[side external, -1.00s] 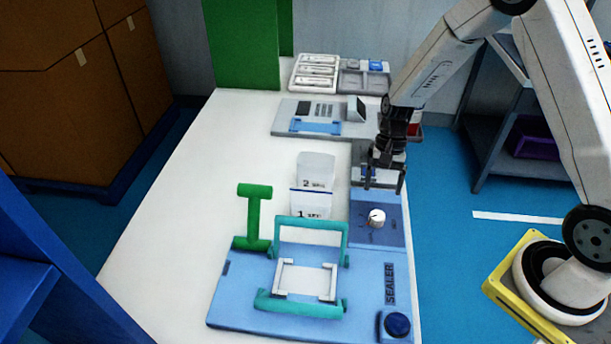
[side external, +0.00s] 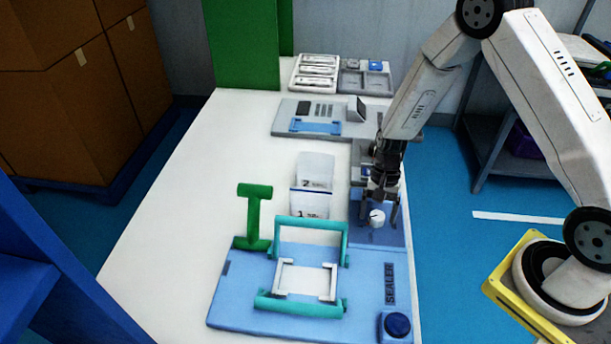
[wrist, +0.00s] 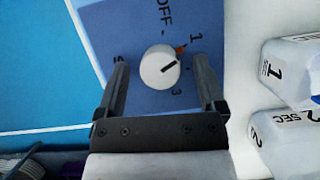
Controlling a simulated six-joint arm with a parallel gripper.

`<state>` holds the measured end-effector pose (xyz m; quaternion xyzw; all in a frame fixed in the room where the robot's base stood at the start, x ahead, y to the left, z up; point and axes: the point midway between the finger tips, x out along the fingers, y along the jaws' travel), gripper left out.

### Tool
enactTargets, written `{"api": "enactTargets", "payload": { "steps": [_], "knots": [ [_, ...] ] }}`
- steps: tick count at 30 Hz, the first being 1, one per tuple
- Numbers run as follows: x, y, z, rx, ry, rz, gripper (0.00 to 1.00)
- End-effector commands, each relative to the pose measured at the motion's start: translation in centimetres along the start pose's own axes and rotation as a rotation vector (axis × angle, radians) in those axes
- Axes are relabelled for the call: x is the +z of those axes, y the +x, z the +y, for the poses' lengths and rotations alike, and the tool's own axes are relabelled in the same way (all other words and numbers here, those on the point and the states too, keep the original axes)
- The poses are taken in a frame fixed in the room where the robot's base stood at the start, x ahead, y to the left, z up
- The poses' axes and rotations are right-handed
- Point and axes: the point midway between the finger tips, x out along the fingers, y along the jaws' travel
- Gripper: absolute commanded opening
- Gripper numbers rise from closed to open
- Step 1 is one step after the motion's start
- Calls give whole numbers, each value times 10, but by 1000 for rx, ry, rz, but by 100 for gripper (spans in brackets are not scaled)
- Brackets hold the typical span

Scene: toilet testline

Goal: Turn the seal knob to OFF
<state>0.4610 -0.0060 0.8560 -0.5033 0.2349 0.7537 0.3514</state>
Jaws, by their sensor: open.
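The seal knob (side external: 376,218) is a white round dial on a blue panel (side external: 390,238) at the right side of the table. In the wrist view the knob (wrist: 160,67) has a dark pointer line aimed to the upper right, near an orange mark and the "1", with "OFF" further up. My gripper (side external: 378,215) points down over the panel. In the wrist view my gripper (wrist: 162,82) is open, with one finger on each side of the knob and a gap to both.
A teal-framed sealer (side external: 311,312) with a blue button (side external: 397,325) stands in front. A green stand (side external: 253,215) and white pouches marked 1 SEC (side external: 310,204) and 2 SEC (side external: 316,168) are left of the panel. Trays (side external: 315,73) sit at the back.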

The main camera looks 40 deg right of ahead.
Motion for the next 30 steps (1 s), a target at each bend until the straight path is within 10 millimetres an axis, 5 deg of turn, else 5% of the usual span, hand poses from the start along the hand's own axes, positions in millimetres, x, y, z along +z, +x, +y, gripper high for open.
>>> {"api": "enactTargets", "payload": {
  "steps": [10,19,30],
  "knots": [
    [0,4,0,0,-1,1,89],
    [0,3,0,0,0,1,0],
    [0,3,0,16,-40,0,0]
  ]
}}
